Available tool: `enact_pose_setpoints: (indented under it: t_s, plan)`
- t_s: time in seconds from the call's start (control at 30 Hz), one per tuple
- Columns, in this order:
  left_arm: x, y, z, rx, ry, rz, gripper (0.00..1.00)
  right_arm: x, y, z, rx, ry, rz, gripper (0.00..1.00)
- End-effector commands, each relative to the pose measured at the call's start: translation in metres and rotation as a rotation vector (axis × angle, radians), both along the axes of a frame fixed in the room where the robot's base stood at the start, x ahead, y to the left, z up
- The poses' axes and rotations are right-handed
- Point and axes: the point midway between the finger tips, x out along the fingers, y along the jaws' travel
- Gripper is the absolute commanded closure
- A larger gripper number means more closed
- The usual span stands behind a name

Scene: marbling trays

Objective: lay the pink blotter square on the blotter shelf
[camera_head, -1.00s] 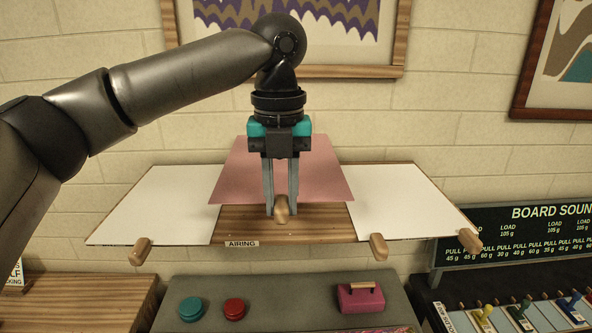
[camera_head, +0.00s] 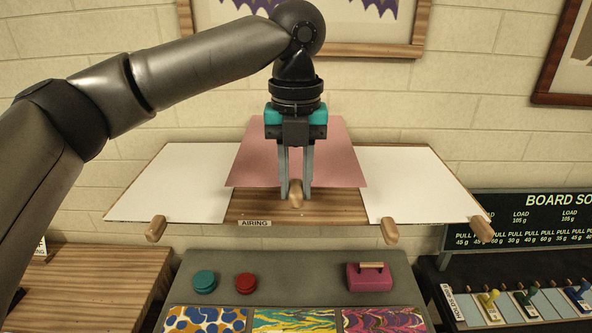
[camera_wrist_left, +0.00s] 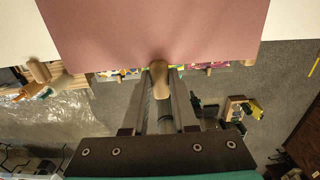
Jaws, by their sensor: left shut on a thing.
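The pink blotter square (camera_head: 330,160) is a flat sheet with a wooden knob (camera_head: 296,193) at its front edge. My left gripper (camera_head: 295,192) points down and is shut on that knob, in front of the sheet. In the left wrist view the pink sheet (camera_wrist_left: 150,30) fills the top middle, and the knob (camera_wrist_left: 158,75) sits between the fingertips. The sheet is over the middle of the wooden shelf labelled AIRING (camera_head: 340,207), between two white squares. I cannot tell whether it touches that shelf. The blotter shelf is not clearly identified in view. My right gripper is not in view.
White squares with wooden knobs lie left (camera_head: 180,185) and right (camera_head: 410,180) on the airing shelf. Below is a grey bench (camera_head: 310,268) with teal (camera_head: 204,282) and red (camera_head: 245,283) round pieces and a pink block (camera_head: 369,278). A wooden surface (camera_head: 85,290) stands lower left.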

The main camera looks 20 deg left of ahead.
Motion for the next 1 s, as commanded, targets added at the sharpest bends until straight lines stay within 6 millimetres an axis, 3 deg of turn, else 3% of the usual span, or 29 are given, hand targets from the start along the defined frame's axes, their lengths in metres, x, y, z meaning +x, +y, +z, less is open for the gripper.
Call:
enact_pose_setpoints:
  t_s: [1.0]
  plan:
    - [0.000, 0.000, -0.070, -0.002, -0.001, 0.000, 1.00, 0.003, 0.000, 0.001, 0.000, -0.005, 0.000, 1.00]
